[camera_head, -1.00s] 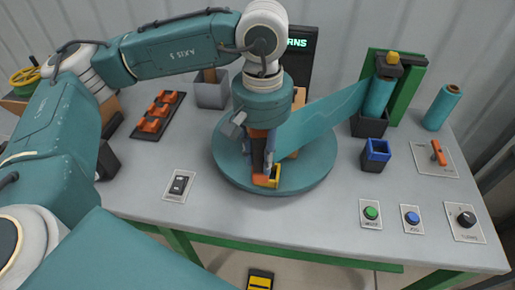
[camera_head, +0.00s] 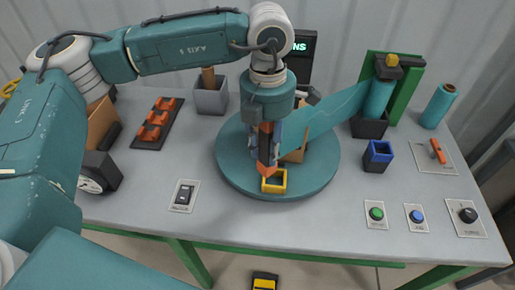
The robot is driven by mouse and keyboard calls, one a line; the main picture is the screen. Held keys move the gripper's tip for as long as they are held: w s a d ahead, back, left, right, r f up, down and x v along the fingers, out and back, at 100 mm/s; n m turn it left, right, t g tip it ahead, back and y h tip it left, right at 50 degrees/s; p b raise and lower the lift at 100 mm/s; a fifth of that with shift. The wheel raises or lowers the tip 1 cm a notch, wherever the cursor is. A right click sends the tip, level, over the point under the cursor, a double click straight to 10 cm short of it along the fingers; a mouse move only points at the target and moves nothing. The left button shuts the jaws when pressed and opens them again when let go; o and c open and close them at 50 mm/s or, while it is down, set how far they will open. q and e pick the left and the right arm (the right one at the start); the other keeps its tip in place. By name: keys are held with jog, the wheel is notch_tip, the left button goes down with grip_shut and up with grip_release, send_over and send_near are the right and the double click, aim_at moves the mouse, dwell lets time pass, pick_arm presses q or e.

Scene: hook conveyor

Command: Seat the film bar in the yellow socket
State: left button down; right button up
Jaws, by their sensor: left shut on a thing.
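The film bar (camera_head: 264,168) is orange and is held upright in my left gripper (camera_head: 266,152), which is shut on it. Its lower end shows just behind and left of the yellow socket's opening; whether they touch is unclear. The yellow socket (camera_head: 275,188) is a small square frame on the near part of the teal round turntable (camera_head: 318,172). A teal film (camera_head: 325,115) stretches from the gripper area to the roll at the back right. The fingers hide most of the bar. My right gripper is not in view.
A tan box (camera_head: 295,156) stands on the turntable behind the gripper. A blue-rimmed holder (camera_head: 377,155) and the film roll's stand (camera_head: 402,105) are to the right. Buttons (camera_head: 376,214) line the front right. A rack of orange pieces (camera_head: 158,122) is at left.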

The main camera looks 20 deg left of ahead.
pick_arm(q)
jog(key=shift+w+d+f+n+b, duration=0.35)
jog(key=shift+f+n, duration=0.45)
jog(key=shift+n, duration=0.75)
jog(key=shift+w+d+f+n+b, duration=0.15)
jog(key=shift+w+f+n, duration=0.25)
jog(key=shift+f+n, duration=0.8)
jog(key=shift+w+d+f+n+b, duration=0.15)
jog(key=shift+w+d+f+n, duration=0.25)
jog(key=shift+n, duration=1.45)
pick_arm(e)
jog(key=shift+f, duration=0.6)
pick_arm(q)
jog(key=shift+a+f, duration=0.1)
jog(key=shift+b, duration=0.45)
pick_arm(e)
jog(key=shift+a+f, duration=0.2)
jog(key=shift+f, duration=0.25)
pick_arm(q)
jog(key=shift+f, duration=0.15)
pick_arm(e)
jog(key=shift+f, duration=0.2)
